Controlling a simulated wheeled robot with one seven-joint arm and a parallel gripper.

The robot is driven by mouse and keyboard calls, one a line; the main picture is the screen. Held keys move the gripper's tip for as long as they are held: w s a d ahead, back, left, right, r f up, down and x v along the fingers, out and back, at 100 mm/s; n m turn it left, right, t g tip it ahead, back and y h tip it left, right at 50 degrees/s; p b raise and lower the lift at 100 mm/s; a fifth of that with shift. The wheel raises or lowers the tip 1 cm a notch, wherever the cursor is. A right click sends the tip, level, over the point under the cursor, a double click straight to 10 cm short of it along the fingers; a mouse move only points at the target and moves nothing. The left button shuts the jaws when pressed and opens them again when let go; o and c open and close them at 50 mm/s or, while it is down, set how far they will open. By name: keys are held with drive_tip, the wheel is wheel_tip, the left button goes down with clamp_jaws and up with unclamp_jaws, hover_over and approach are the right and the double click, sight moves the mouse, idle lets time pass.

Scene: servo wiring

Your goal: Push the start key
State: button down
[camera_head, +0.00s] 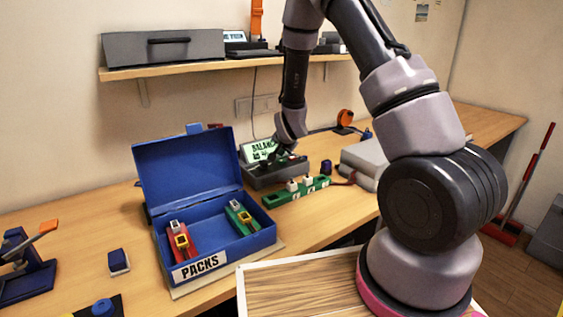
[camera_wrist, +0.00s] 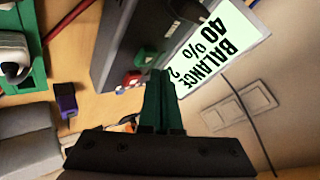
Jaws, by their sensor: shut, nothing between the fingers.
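The charger (camera_head: 268,178) stands on the bench by the wall, with a lit green screen (camera_head: 256,151) reading BALANCE. In the wrist view the screen (camera_wrist: 218,52) reads "BALANCE 40%" upside down, beside the dark charger body (camera_wrist: 112,42). A red key (camera_wrist: 128,82) with a white mark and a green key (camera_wrist: 146,58) show on the charger near my fingertips. I cannot read which is the start key. My gripper (camera_wrist: 160,78) is shut and empty, its green fingers close to both keys; contact cannot be told. In the head view my gripper (camera_head: 278,158) is over the charger.
An open blue box (camera_head: 214,262) marked PACKS holds red and green packs, left of the charger. A green board (camera_head: 296,193) with white plugs lies in front of it. Grey cases (camera_head: 362,160) stand to the right. A shelf (camera_head: 205,68) hangs above.

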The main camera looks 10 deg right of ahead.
sight(281, 162)
drive_tip(key=shift+f, duration=0.1)
drive_tip(key=shift+f, duration=0.3)
drive_tip(key=shift+f, duration=0.5)
idle(0.8)
drive_tip(key=shift+r, duration=0.9)
drive_tip(key=shift+r, duration=0.1)
drive_tip(key=shift+r, duration=2.45)
